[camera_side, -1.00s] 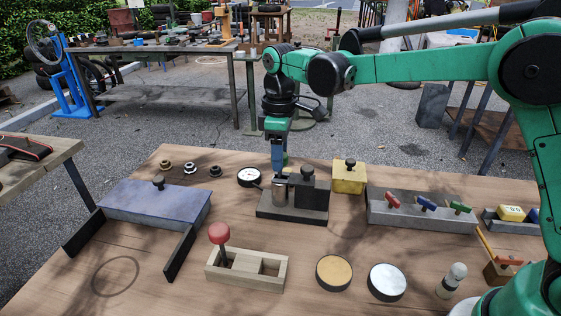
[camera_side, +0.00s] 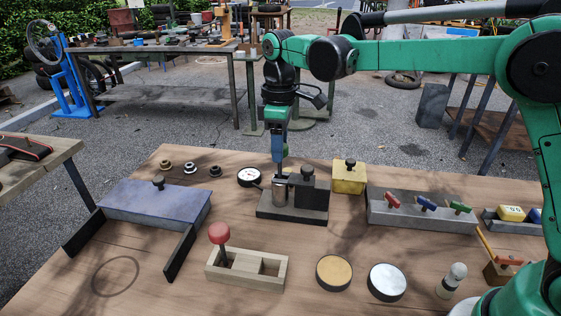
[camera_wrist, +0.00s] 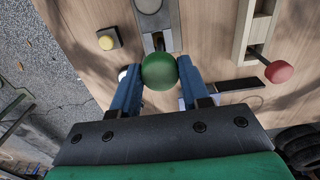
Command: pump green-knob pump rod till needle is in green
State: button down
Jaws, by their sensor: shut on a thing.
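The pump stands near the middle of the table, with a grey cylinder (camera_side: 280,194) and a dark block (camera_side: 308,192) on a dark base (camera_side: 292,215). My gripper (camera_side: 279,155) is above the cylinder, pointing down, with its blue fingers shut on the green knob (camera_wrist: 160,71). In the wrist view the knob sits between both fingertips. A thin stretch of pump rod (camera_side: 280,170) shows between the fingers and the cylinder. The round white gauge (camera_side: 249,177) lies left of the pump; its needle is too small to read against the coloured zones.
A red-knobbed lever (camera_side: 219,234) stands in a wooden block in front. A yellow box (camera_side: 349,178) is close right of the pump, and a grey rack (camera_side: 420,210) with coloured handles is farther right. A blue-grey panel (camera_side: 150,203) is at left.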

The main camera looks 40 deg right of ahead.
jog(key=shift+r, duration=0.4)
jog(key=shift+f, duration=2)
jog(key=shift+r, duration=2)
jog(key=shift+f, duration=2)
jog(key=shift+r, duration=0.1)
jog(key=shift+r, duration=1.9)
